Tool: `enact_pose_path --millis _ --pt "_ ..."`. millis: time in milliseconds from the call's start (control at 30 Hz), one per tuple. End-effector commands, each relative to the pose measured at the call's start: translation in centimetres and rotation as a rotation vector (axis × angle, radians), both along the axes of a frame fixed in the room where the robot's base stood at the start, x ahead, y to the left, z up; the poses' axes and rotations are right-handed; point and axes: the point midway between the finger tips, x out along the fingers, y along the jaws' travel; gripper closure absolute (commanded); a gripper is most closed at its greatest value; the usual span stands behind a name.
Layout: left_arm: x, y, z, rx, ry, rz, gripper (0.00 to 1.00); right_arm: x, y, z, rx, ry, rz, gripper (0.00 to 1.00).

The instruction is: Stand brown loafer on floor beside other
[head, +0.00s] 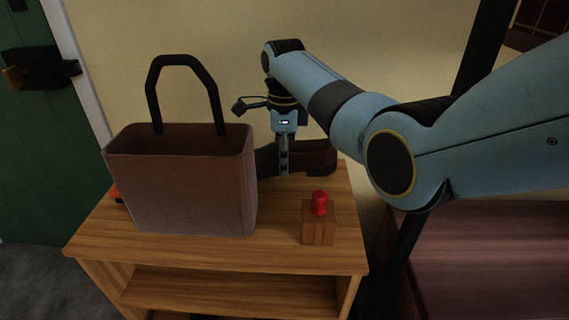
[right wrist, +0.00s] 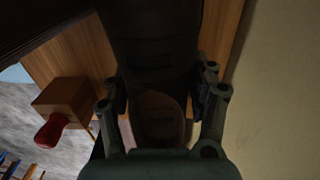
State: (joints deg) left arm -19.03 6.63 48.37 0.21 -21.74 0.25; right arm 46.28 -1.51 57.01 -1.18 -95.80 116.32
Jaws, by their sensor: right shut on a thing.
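A brown loafer (head: 314,158) is at the back of the wooden shelf top, behind and to the right of the bag. My right gripper (head: 284,160) points down and is shut on the loafer. In the right wrist view the loafer (right wrist: 158,110) lies between the two fingers of the right gripper (right wrist: 161,95). The loafer's left part is partly hidden by the gripper and the bag. I cannot tell whether it touches the shelf top. The other loafer is not identifiable in these views. My left gripper is not in view.
A brown bag (head: 185,190) with a black handle stands on the wooden shelf unit (head: 275,240). A wooden block with a red knob (head: 319,220) stands near its front right. A green door (head: 35,150) is at left. Grey floor (head: 40,280) shows at lower left.

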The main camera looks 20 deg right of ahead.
Motion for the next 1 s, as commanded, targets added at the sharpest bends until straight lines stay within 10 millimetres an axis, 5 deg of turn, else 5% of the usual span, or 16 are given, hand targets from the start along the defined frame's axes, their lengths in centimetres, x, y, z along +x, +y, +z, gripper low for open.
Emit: enact_pose_path --millis 33,600,1000 --pt "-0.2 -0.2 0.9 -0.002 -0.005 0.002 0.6 0.3 0.0 2.6 0.0 -0.013 0.0 0.96" --pt "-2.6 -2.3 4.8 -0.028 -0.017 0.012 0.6 0.3 0.0 17.5 0.0 -0.011 0.0 0.96" --pt "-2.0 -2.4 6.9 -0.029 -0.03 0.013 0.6 0.2 0.0 23.3 0.0 -0.007 0.0 0.96"
